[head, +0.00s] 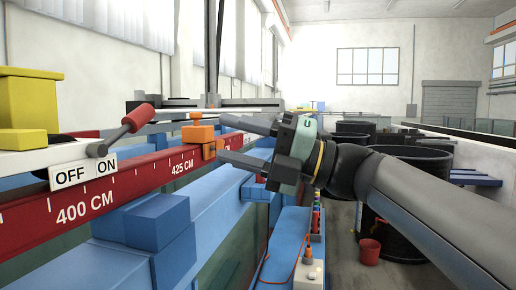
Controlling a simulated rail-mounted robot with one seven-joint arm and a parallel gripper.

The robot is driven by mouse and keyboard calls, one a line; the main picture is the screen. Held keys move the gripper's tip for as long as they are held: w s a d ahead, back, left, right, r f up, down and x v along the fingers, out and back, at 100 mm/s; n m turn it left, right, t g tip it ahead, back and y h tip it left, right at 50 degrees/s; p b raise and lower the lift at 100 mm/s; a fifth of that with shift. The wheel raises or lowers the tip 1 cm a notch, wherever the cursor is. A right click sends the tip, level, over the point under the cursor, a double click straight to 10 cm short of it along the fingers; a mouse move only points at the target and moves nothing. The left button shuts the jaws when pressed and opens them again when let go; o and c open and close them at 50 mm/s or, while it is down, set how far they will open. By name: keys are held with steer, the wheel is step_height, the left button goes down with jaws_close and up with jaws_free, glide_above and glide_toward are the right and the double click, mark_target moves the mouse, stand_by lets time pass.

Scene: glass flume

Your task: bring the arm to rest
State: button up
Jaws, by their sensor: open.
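My gripper (233,140) is near the middle of the head view, at the end of my arm, which reaches in from the right. Its two fingers point left and stand apart, with nothing seen between them. An orange block-shaped clamp (198,134) on the red rail is just left of the fingertips in the picture. I cannot tell how far in depth the fingers are from it.
The red rail (140,176) with centimetre marks runs along the blue flume (205,207). A lever with a red handle (138,118) stands by an OFF/ON plate (83,172) at left. Black tanks (412,160) and a red bucket (370,251) are at right.

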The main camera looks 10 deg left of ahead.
steer(key=w+d+f+m+t+h, duration=0.55)
steer(key=w+m+t, duration=0.3)
steer(key=m, duration=0.25)
steer(key=w+d+f+m+t+h, duration=0.4)
steer(key=w+d+m+t, duration=0.25)
steer(key=m+t, duration=0.4)
steer(key=d+f+m+g+h, duration=0.2)
steer(key=d+f+m+h, duration=0.3)
steer(key=f, duration=0.3)
steer(key=d+f+m+g+h, duration=0.1)
steer(key=d+f+m+h, duration=0.4)
steer(key=f, duration=0.3)
steer(key=s+d+f+m+g+h, duration=0.2)
steer(key=s+d+f+m+g, duration=0.25)
steer(key=s+f, duration=0.4)
steer(key=s+f+m+g, duration=0.5)
steer(key=s+f+g, duration=0.4)
steer(key=s+f, duration=0.6)
steer(key=s+y, duration=0.1)
steer(key=s, duration=0.2)
steer(key=shift+d+g, duration=0.15)
steer(key=shift+g, duration=0.2)
